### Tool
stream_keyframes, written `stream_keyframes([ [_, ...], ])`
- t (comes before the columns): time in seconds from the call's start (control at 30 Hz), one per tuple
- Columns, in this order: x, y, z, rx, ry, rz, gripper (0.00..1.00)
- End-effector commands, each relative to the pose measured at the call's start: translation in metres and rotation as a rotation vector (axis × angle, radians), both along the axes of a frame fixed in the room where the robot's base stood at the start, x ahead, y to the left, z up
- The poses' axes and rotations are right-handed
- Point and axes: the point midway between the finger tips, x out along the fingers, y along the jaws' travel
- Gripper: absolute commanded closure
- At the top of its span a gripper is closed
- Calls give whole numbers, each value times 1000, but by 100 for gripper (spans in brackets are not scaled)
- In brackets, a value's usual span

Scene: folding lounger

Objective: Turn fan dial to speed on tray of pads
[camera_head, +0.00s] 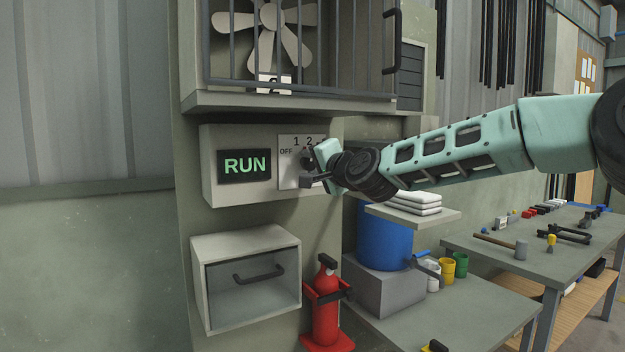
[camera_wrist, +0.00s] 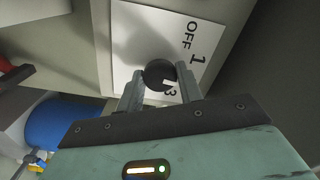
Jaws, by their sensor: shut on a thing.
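The fan dial (camera_wrist: 158,72) is a round dark knob on a white plate (camera_wrist: 140,30) marked OFF, 1 and 3 in the wrist view; the head view also shows a 2. A pale mark on the knob lies on the side toward the 3. My gripper (camera_wrist: 160,84) is shut on the dial, one finger at each side. In the head view my gripper (camera_head: 316,166) hides much of the dial. The tray (camera_head: 440,216) below right holds stacked white pads (camera_head: 415,201); I can read no number on it. The display (camera_head: 245,166) reads RUN in green.
The fan (camera_head: 267,35) is behind bars, with a partly hidden card (camera_head: 273,83) that seems to read 2. Below are a drawer box (camera_head: 245,280), a red extinguisher (camera_head: 326,305) and a blue drum (camera_head: 383,237). A tool table (camera_head: 500,250) stands right.

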Motion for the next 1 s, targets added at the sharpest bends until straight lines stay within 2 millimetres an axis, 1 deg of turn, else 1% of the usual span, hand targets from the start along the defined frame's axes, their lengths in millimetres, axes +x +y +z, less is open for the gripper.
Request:
stream_keyframes([
  [0.03,1,-1,-4,30,18,-2,87],
  [0.2,0,-1,-2,116,76,-1,87],
  [0.4,1,-1,-1,179,120,-2,87],
  [1.0,1,-1,0,211,142,-3,87],
])
